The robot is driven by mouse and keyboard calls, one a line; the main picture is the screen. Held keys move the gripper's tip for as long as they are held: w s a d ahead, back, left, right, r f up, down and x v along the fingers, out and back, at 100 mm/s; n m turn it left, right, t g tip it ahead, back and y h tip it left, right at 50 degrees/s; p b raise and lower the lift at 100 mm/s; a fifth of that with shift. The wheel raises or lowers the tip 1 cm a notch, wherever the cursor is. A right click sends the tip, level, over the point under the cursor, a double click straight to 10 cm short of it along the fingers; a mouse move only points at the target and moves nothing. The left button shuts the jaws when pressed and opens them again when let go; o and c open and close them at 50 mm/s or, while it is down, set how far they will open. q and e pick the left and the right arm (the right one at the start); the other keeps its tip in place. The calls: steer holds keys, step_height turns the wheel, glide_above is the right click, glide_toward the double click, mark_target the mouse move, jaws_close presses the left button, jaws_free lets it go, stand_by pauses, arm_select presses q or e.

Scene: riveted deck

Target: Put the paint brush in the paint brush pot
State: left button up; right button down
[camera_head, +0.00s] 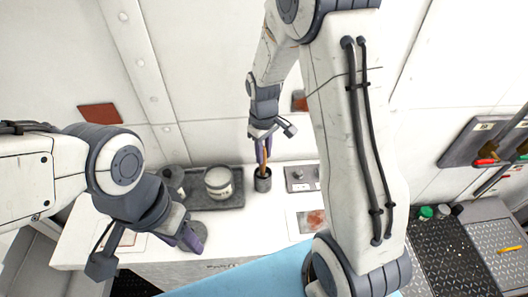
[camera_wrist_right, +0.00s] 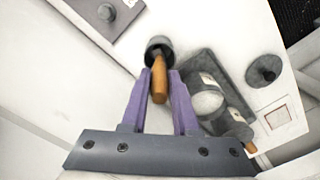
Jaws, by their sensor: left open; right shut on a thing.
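The paint brush has an orange handle (camera_head: 267,146), which also shows in the right wrist view (camera_wrist_right: 159,80). The dark round paint brush pot (camera_head: 263,184) stands on the white table, right of the tray; it also shows in the right wrist view (camera_wrist_right: 159,46). My right gripper (camera_head: 263,158) is above the pot, its purple fingers (camera_wrist_right: 160,83) shut on the brush. The brush points down at the pot's mouth, and its lower end appears to be inside; the bristles are hidden. My left gripper (camera_head: 145,250) is open and empty over the table's left part.
A dark tray (camera_head: 225,202) left of the pot holds a white-labelled tin (camera_head: 218,181) and a dark container (camera_head: 172,181). A grey plate (camera_head: 302,178) and a card with a reddish picture (camera_head: 312,220) lie to the right.

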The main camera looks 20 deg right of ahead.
steer(key=c, duration=0.7)
jaws_free()
step_height(320, 180, up, 11)
steer(key=shift+w+f+b, duration=0.1)
steer(key=shift+b, duration=0.65)
steer(key=s+a+r+n, duration=0.1)
steer(key=s+a+r, duration=0.1)
steer(key=s+a, duration=1)
steer(key=shift+n+y, duration=0.5)
steer(key=shift+s+a+f+b, duration=0.35)
steer(key=shift+s+f+b, duration=0.45)
steer(key=shift+s, duration=1.1)
steer(key=shift+s+a+f+b, duration=0.45)
steer(key=shift+s+f, duration=0.6)
steer(key=shift+s, duration=0.9)
steer(key=shift+s+a+f+b, duration=0.3)
steer(key=shift+s+f+b, duration=0.5)
steer(key=shift+s, duration=1.1)
